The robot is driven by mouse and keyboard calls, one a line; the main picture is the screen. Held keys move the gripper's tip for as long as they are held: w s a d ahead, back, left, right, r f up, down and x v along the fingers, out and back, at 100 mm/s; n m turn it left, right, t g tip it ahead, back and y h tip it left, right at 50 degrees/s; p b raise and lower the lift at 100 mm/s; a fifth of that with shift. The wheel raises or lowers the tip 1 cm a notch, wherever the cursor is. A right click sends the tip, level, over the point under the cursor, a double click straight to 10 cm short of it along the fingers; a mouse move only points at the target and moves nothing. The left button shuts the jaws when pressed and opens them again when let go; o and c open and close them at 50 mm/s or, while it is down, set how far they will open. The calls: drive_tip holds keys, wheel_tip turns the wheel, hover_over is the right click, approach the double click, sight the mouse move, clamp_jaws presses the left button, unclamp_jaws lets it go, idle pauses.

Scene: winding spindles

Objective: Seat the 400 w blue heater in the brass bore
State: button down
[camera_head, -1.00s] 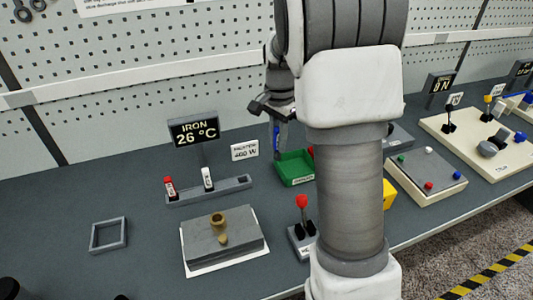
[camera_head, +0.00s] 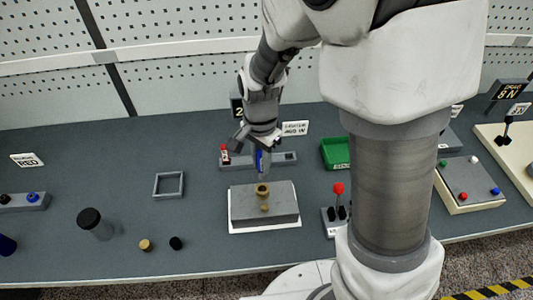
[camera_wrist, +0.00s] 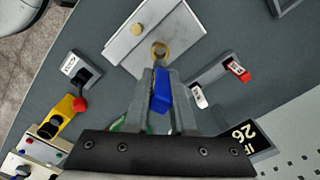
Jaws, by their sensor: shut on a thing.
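My gripper (camera_head: 258,152) is shut on the blue heater (camera_head: 260,162), which hangs about upright below the fingers. The brass bore (camera_head: 262,190) stands on a grey block (camera_head: 245,207) over a white plate, just under the heater. The heater's lower end looks close above the bore's mouth; I cannot tell whether they touch. In the wrist view the blue heater (camera_wrist: 161,92) sits between the fingers (camera_wrist: 160,85), and the brass bore's ring (camera_wrist: 160,50) shows just beyond it. A small brass piece (camera_head: 265,208) is on the block in front of the bore.
A green bin (camera_head: 335,153) and a red-knobbed lever (camera_head: 338,190) stand right. A grey square frame (camera_head: 169,185) lies left, with clear table around it.

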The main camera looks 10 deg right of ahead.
drive_tip(key=shift+f+b, duration=1.9)
drive_tip(key=shift+f, duration=0.45)
drive_tip(key=shift+f+b, duration=1.1)
drive_tip(key=shift+f, duration=0.7)
idle(2.2)
drive_tip(key=c, duration=0.7)
unclamp_jaws()
wheel_tip(320, 180, up, 18)
drive_tip(key=shift+f+p, duration=0.25)
drive_tip(key=shift+p, duration=0.8)
